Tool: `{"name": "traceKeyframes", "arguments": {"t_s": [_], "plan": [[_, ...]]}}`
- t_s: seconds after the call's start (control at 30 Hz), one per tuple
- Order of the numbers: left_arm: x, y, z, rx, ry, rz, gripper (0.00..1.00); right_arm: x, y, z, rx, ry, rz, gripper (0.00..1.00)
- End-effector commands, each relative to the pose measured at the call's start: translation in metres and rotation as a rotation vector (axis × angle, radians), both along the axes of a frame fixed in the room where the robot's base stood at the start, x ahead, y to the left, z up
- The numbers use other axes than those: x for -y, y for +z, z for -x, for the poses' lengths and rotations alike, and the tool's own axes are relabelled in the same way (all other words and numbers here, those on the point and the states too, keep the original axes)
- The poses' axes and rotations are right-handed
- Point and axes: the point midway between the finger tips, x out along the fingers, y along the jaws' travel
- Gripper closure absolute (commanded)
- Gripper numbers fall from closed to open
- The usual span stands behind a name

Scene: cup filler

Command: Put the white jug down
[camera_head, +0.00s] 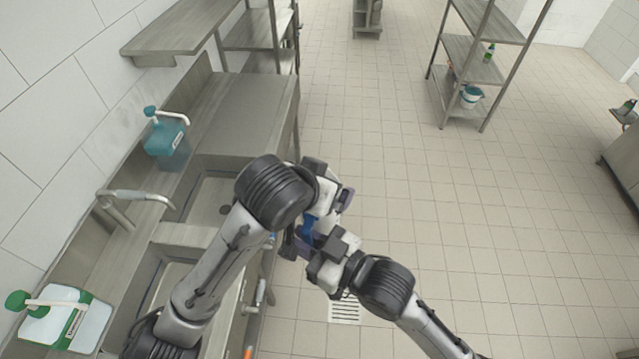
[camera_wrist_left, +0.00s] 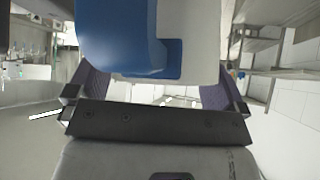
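The white jug (camera_wrist_left: 205,42) shows close up in the left wrist view, a white body with a large blue part. It covers the fingertips of my left gripper (camera_wrist_left: 155,92). The fingers are wide apart, one on each side, and appear to clasp the jug; the contact is hidden. In the head view my left gripper (camera_head: 318,205) and my right gripper (camera_head: 325,255) are close together over the floor beside the sink front. Between them only a small blue patch shows. The arms hide most of the jug there.
A steel counter (camera_head: 240,110) with sinks and a tap (camera_head: 135,196) runs along the left wall. A teal pump container (camera_head: 168,138) and a white-and-green pump bottle (camera_head: 65,318) stand at its back edge. A shelf rack (camera_head: 470,60) stands at the far right. Open tiled floor lies between.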

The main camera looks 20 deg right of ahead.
Motion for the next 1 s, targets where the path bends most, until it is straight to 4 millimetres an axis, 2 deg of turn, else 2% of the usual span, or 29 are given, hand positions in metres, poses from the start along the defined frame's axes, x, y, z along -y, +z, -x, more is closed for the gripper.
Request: {"name": "traceKeyframes", "arguments": {"t_s": [0.03,0.27,0.3,0.33,0.6,0.87,1.0], "plan": [[0.0,0.0,0.0,0.0,-0.001,0.0,0.09,0.0,0.0,0.0,0.0,0.0,0.0,1.0],[0.0,0.0,0.001,-0.001,-0.002,0.0,0.31,0.0,0.0,0.0,-0.001,-0.001,0.001,1.0],[0.001,0.0,0.001,-0.001,-0.002,0.0,0.34,0.0,0.0,0.0,-0.001,-0.001,0.001,0.84],[0.0,0.0,0.001,-0.001,-0.002,0.0,0.37,0.0,0.0,0.0,-0.001,-0.001,0.001,0.81],[0.0,0.0,0.001,0.001,-0.001,0.001,0.37,0.0,0.0,0.0,-0.001,0.0,0.001,0.55],[0.0,0.0,0.0,0.0,-0.001,0.001,0.37,0.001,0.0,0.001,-0.001,0.0,0.001,0.55],[0.0,0.0,0.0,0.0,-0.001,0.001,0.37,0.01,-0.001,0.011,-0.002,-0.001,0.003,0.55]]}}
